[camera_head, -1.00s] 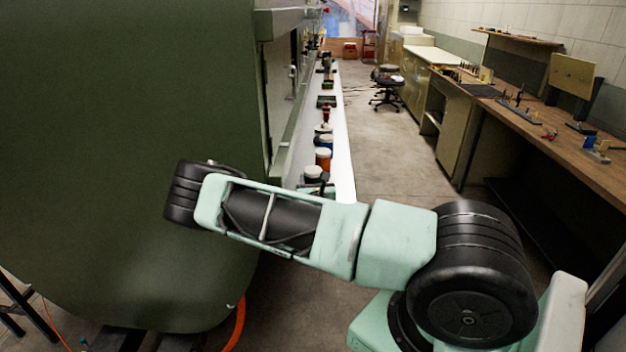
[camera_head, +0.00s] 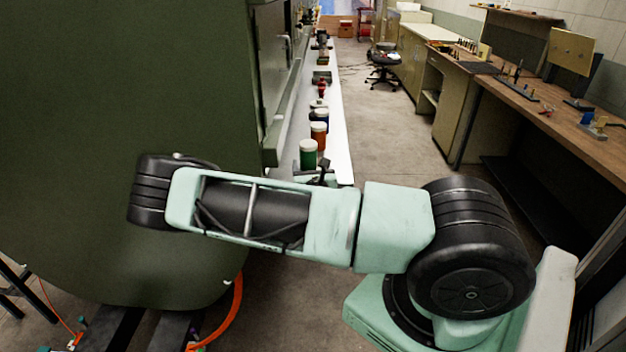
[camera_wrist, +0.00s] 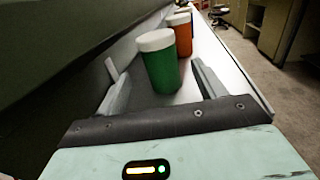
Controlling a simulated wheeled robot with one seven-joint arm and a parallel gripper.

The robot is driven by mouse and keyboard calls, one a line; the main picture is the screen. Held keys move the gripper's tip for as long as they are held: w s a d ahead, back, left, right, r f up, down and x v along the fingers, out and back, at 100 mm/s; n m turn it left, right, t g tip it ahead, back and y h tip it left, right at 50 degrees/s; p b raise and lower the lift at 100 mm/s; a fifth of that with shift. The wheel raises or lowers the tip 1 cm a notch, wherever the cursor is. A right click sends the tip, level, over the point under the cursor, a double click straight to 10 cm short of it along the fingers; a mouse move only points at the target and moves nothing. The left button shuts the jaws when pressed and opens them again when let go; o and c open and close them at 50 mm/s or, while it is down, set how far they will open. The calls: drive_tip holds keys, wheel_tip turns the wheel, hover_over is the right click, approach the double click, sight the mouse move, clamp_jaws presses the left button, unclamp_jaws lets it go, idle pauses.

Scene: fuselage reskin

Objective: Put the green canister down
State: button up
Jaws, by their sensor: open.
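The green canister (camera_wrist: 163,70) has a white lid and stands upright on the long white shelf (camera_wrist: 232,75) in the wrist view. In the head view the green canister (camera_head: 308,156) stands near the shelf's near end, just beyond my arm. My gripper (camera_wrist: 158,78) is open, with one finger to the left of the canister and one to the right. Both fingers appear apart from it. In the head view my forearm hides most of the gripper, and only a dark part shows beside the canister.
An orange canister (camera_head: 318,134) stands just behind the green one, with a blue one (camera_head: 321,116) and several small items farther along the shelf. A large dark green fuselage panel (camera_head: 120,90) rises on the left. A workbench (camera_head: 560,125) lines the right, with clear floor between.

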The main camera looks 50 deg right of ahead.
drive_tip(key=s+a+f+m+g+y, duration=0.1)
drive_tip(key=s+a+f+m+g, duration=0.15)
drive_tip(key=a+m, duration=0.2)
drive_tip(key=s+a+f+m+g+y+b, duration=0.1)
drive_tip(key=s+a+f+m+g+y, duration=0.1)
drive_tip(key=a+f+m+g, duration=0.3)
drive_tip(key=s+a+f+m+y, duration=0.1)
drive_tip(key=s+a+f+m, duration=0.15)
drive_tip(key=a, duration=0.35)
drive_tip(key=s+a+r+m+g+y, duration=0.1)
drive_tip(key=s+a+r+m+y, duration=0.15)
drive_tip(key=a, duration=0.45)
drive_tip(key=s+a+r+m+g+y, duration=0.1)
drive_tip(key=a+m+g+y, duration=0.15)
drive_tip(key=a, duration=0.55)
drive_tip(key=s+a+r+m+g+y, duration=0.15)
drive_tip(key=s+a+r+y, duration=0.35)
drive_tip(key=a+r, duration=0.55)
drive_tip(key=s+a+r+m+g+h, duration=0.1)
drive_tip(key=s+r, duration=0.8)
drive_tip(key=s, duration=0.3)
drive_tip(key=shift+a+r+m+h, duration=0.15)
drive_tip(key=shift+m+h, duration=0.2)
drive_tip(key=shift+h, duration=0.05)
